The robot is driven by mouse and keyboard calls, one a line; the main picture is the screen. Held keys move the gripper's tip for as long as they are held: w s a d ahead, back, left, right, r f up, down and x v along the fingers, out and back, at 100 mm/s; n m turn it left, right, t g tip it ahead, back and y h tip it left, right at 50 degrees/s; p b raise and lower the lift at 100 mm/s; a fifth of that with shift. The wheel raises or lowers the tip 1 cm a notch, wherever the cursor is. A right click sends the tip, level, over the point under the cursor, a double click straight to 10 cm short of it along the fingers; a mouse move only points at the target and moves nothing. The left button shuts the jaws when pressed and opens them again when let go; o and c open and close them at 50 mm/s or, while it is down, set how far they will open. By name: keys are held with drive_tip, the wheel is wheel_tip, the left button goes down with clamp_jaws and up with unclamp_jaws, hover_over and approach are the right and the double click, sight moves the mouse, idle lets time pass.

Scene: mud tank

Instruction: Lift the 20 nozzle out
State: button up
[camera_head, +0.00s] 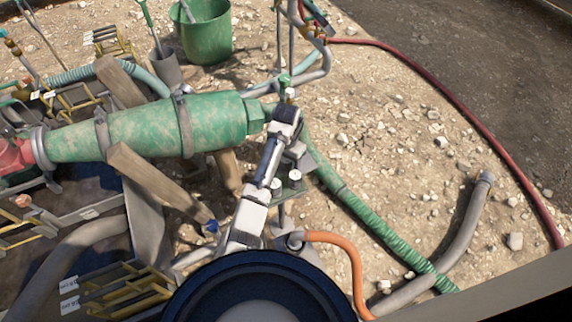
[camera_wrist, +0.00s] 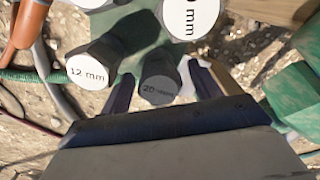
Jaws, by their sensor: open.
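The 20 mm nozzle (camera_wrist: 160,72) shows in the wrist view as a dark faceted piece, its round end marked "20 mm" facing the camera. It stands in a green rack (camera_wrist: 131,66). My gripper (camera_wrist: 163,88) is open, with one finger left of the nozzle and one right of it. I cannot tell whether either finger touches it. The 12 mm nozzle (camera_wrist: 88,72), with a white end, is just left. Another white-ended nozzle (camera_wrist: 191,16) is above, its number cut off. In the head view my arm reaches over the rack (camera_head: 291,190), and the 20 mm nozzle is not discernible.
A large green cylinder (camera_head: 150,128) lies left of my arm on wooden props. An orange hose (camera_head: 340,240) and a green hose (camera_head: 365,215) run close to the rack's right. A grey hose (camera_head: 455,245) lies farther right. Stony ground there is partly open.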

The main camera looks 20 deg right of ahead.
drive_tip(key=shift+f, duration=0.25)
drive_tip(key=c, duration=1.1)
drive_tip(key=shift+r, duration=0.1)
wheel_tip(320, 180, up, 20)
drive_tip(key=p, duration=0.8)
drive_tip(key=shift+p, duration=0.3)
